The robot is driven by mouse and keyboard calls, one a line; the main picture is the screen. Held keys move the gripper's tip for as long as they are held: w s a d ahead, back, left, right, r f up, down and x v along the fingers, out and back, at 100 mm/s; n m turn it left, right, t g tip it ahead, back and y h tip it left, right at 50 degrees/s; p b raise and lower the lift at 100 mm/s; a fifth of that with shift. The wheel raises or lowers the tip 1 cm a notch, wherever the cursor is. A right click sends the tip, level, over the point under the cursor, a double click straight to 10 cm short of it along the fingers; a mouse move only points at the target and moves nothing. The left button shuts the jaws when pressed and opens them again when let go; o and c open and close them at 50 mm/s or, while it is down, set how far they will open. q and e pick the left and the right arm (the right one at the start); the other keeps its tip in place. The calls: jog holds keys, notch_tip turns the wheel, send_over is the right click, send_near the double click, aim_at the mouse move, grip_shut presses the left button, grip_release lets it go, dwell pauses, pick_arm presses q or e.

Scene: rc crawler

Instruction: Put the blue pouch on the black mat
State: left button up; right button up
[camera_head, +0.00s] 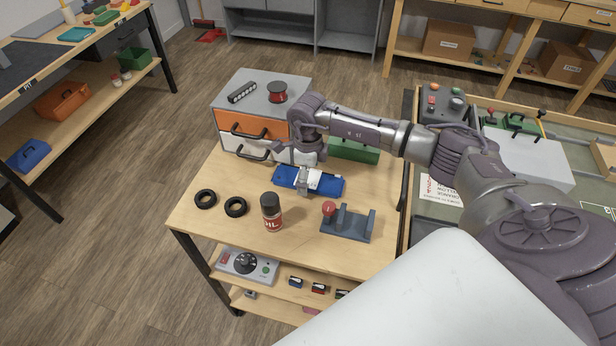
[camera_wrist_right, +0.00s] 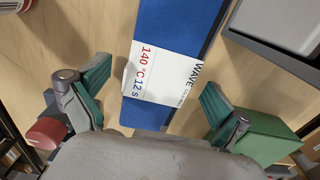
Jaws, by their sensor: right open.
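The blue pouch (camera_head: 327,186) lies on the wooden top of the small workbench, in front of the drawer unit. It has a white label with "WAVE" and "140 °C 12 s", clear in the right wrist view (camera_wrist_right: 140,115). My right gripper (camera_head: 301,172) is over the pouch. In the right wrist view its green-padded fingers (camera_wrist_right: 155,97) are apart, on either side of the pouch with gaps. The black mat (camera_head: 17,63), beside a "PIT" label, lies on the bench at the far left. My left gripper is in neither view.
The drawer unit (camera_head: 228,125) stands behind the pouch. An oil bottle (camera_head: 272,216), two black tyres (camera_head: 205,199) and a grey stand with a red knob (camera_head: 350,222) are in front. Open floor (camera_head: 120,215) separates the benches.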

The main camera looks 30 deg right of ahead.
jog(key=c, duration=1.3)
jog(key=shift+c, duration=0.2)
